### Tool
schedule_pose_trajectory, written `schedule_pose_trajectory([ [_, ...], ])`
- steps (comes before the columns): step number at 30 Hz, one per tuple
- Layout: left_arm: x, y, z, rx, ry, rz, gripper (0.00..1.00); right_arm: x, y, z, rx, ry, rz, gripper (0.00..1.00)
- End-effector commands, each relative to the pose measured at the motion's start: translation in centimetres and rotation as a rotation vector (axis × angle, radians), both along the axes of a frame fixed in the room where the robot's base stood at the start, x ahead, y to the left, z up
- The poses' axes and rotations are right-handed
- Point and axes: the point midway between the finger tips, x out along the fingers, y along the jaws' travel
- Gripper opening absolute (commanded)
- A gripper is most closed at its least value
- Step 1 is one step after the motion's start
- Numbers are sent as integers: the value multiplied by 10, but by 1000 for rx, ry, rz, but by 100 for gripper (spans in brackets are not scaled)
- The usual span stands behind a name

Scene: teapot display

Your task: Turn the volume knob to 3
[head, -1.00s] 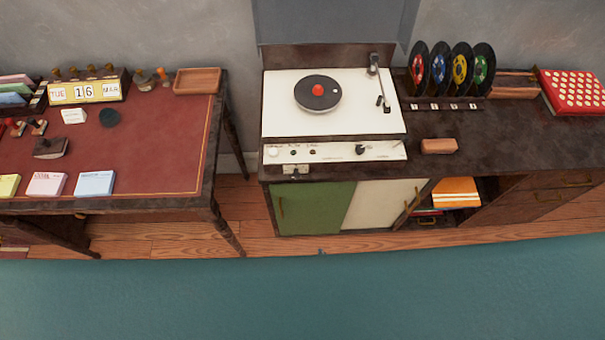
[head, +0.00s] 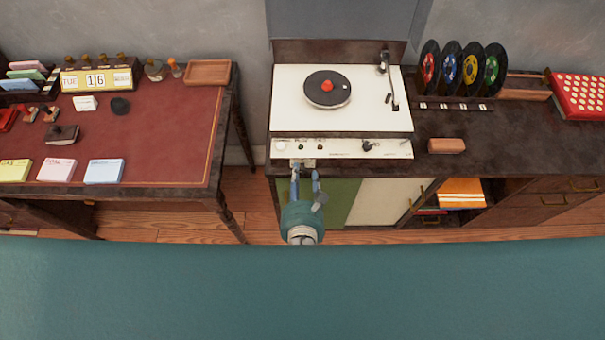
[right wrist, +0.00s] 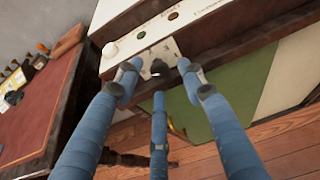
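A small black knob (right wrist: 159,68) sits on a pale marked plate (right wrist: 157,56) at the front edge below the record player's white control panel (head: 345,149). The plate also shows in the head view (head: 309,162), partly behind my fingers. The marks on it are too small to read. My right gripper (head: 304,172) points at this plate from the front. In the right wrist view its blue fingers (right wrist: 157,66) are spread open, two above and one below, with the knob between the tips; I cannot tell whether they touch it. My left gripper is not in view.
The record player (head: 365,95) has another dark knob (head: 368,146) at the panel's right. A wooden block (head: 446,146) and a record rack (head: 452,104) stand to the right. A red-topped desk (head: 160,150) is at left. The floor in front is clear.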

Motion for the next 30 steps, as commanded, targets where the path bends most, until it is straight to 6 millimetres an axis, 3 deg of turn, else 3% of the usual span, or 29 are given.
schedule_pose_trajectory([
  [5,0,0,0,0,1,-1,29,12,0,-5,0,0,1,40],
  [13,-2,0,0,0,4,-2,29,13,0,-6,1,1,1,40],
  [19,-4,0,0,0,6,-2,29,12,0,-6,1,1,1,2],
  [30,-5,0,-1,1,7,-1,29,12,-1,-6,38,2,1,0],
])
